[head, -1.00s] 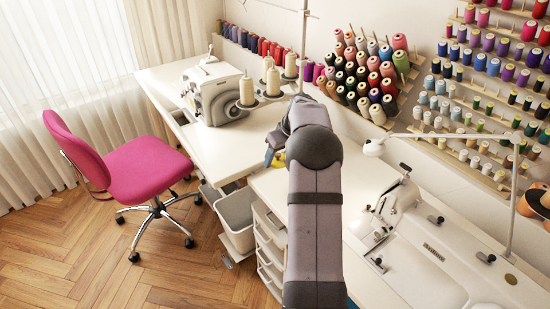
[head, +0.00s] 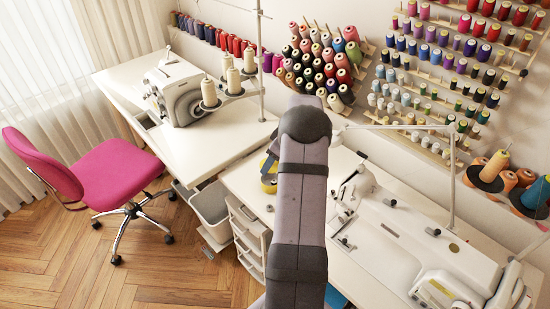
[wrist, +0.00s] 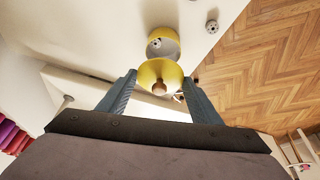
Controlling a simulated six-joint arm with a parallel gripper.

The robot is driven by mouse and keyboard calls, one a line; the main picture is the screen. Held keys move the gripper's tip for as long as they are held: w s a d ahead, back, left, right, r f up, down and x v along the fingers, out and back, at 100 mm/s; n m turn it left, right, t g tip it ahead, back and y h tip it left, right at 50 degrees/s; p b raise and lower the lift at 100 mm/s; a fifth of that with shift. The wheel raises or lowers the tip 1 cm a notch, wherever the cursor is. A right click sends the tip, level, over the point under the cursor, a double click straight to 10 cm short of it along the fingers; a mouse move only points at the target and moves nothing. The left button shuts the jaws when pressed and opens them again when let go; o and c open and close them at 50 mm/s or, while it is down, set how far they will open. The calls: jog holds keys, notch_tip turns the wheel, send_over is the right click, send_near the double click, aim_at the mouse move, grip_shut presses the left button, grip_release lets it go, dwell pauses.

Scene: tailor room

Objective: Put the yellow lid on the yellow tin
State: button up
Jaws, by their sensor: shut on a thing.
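The yellow lid (wrist: 149,73), with a wooden knob, is between the two fingers of my gripper (wrist: 158,92) in the wrist view. The fingers are shut on its sides. The open yellow tin (wrist: 174,38) stands on the white table just beyond the lid. A small grey round thing shows inside the tin. The lid overlaps the tin's near rim in this view; I cannot tell whether they touch. In the head view a yellow patch (head: 268,187) shows beside my arm at the table's left edge; most of my gripper is hidden there.
A small grey bobbin (wrist: 211,26) lies on the table near the tin, close to the table edge above the wooden floor. In the head view a white sewing machine (head: 405,235) is to the right, a serger (head: 180,97) at upper left, and a pink chair (head: 110,170) left.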

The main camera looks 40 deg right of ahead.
aim_at(272, 172)
jog(key=shift+n+y, duration=0.3)
jog(key=shift+n, duration=0.5)
jog(key=shift+f, duration=0.1)
jog(key=shift+f+b, duration=1.3)
jog(key=shift+f, duration=1.45)
jog(key=shift+b, duration=0.65)
jog(key=shift+f+b, duration=0.55)
jog(key=shift+f, duration=0.1)
jog(key=o, duration=0.7)
jog(key=shift+o, duration=0.2)
